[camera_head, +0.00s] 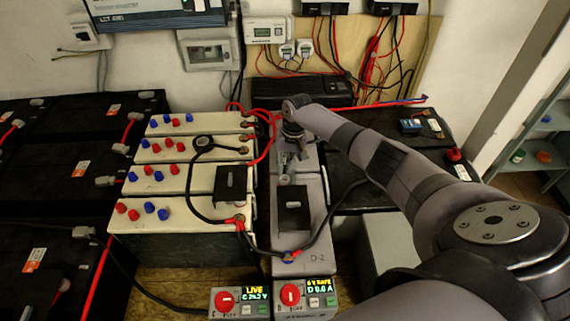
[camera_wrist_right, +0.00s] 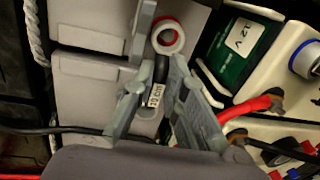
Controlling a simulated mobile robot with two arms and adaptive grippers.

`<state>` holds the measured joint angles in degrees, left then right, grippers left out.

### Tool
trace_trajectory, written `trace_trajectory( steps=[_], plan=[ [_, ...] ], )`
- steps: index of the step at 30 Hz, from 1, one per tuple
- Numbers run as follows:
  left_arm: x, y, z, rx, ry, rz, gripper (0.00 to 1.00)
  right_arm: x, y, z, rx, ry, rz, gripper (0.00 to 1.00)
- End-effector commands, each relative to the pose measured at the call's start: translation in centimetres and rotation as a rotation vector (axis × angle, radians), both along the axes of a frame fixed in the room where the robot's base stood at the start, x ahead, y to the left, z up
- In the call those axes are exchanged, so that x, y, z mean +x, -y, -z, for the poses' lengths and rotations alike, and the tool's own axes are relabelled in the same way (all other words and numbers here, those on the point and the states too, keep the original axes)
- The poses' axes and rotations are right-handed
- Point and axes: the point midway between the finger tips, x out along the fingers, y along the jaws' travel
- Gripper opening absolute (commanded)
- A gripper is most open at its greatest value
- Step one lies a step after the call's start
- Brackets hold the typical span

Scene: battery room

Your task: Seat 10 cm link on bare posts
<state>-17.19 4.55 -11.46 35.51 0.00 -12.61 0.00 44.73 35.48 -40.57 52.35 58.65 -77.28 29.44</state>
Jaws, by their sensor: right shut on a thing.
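My right gripper (camera_head: 289,172) is over the far part of the grey battery row marked D-2 (camera_head: 315,240). In the right wrist view its two grey fingers (camera_wrist_right: 160,85) are closed around a short black link (camera_wrist_right: 134,72) with a white label, which I take for the 10 cm link. A red-and-white ring (camera_wrist_right: 167,36) shows at the link's far end; whether it is part of the link or a post beyond it, I cannot tell. The link is hardly visible in the head view. The posts under the gripper are hidden. My left gripper is out of view.
Cream batteries (camera_head: 170,180) with red and blue caps stand left of the grey row, crossed by a black cable (camera_head: 190,190) and red cables. A LIVE meter (camera_head: 240,301) and a SAFE meter (camera_head: 305,296) stand in front.

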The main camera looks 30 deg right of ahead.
Motion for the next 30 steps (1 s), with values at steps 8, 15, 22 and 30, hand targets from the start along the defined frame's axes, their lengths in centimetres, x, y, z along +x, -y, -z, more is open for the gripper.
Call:
trace_trajectory(
  steps=[8,15,22,30],
  plan=[
    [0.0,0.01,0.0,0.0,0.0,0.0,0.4,0.04,0.0,0.0,0.0,0.001,0.0,0.0],
    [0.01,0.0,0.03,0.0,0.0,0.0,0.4,0.05,0.0,0.42,0.0,0.001,0.0,0.0],
    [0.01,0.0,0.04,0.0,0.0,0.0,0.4,0.01,0.09,0.67,-0.001,0.001,-0.001,0.0],
    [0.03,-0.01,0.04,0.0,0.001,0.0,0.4,0.0,0.1,0.68,-0.001,0.0,0.0,0.0]
  ],
)
